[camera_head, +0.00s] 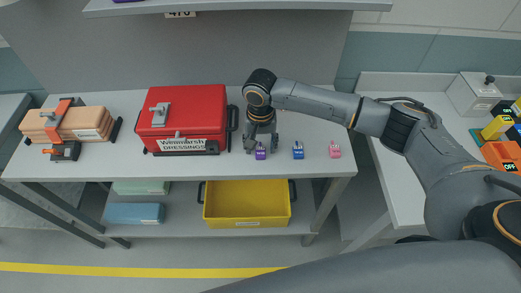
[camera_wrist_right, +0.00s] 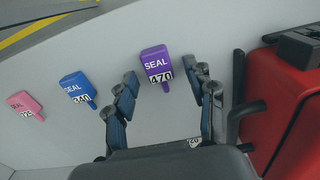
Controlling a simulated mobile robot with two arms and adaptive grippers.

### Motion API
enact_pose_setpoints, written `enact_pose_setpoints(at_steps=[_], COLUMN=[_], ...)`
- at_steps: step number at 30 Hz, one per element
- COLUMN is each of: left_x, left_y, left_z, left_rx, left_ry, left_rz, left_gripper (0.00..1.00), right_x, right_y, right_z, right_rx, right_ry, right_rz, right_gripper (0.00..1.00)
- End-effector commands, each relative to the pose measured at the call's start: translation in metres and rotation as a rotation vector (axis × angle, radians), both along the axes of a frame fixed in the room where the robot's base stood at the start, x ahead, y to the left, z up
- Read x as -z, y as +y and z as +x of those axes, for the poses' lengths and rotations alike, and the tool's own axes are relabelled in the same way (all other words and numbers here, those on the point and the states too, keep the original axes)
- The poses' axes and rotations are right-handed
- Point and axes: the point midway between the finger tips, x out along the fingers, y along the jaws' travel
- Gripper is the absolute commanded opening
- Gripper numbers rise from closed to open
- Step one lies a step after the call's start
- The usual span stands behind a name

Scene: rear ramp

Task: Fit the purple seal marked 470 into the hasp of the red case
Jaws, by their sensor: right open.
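The purple seal marked 470 (camera_head: 260,153) stands on the grey bench to the right of the red case. In the right wrist view the purple seal (camera_wrist_right: 156,64) shows beyond and between the fingertips. My right gripper (camera_head: 260,143) is open, pointing down just behind the seal; its fingers also show in the right wrist view (camera_wrist_right: 166,88). The case's side and handle show in the right wrist view (camera_wrist_right: 290,100). My left gripper is not in view.
A blue seal (camera_head: 298,150) and a pink seal (camera_head: 334,150) stand to the right. A yellow crate (camera_head: 247,206) sits on the lower shelf. A shelf (camera_head: 235,8) hangs above. Bare bench lies between the seals.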

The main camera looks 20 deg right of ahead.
Motion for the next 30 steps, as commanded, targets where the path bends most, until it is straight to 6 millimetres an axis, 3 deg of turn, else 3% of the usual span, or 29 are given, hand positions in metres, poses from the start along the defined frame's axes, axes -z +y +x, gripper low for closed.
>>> enact_pose_setpoints(at_steps=[6, 12, 23, 30], left_x=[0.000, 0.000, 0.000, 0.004], left_y=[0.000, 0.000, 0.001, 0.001], left_z=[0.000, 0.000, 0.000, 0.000], left_rx=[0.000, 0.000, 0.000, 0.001], left_ry=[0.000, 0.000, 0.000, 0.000], left_rz=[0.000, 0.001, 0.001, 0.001], left_gripper=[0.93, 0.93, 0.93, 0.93], right_x=[0.001, 0.000, -0.001, -0.019], right_y=[0.000, 0.000, 0.000, 0.001], right_z=[0.000, 0.000, 0.000, 0.001], right_rx=[-0.001, 0.000, 0.000, 0.000], right_ry=[0.000, -0.001, -0.001, -0.002], right_rz=[0.000, 0.000, 0.000, 0.001], right_gripper=[0.53, 0.15, 0.15, 0.15])
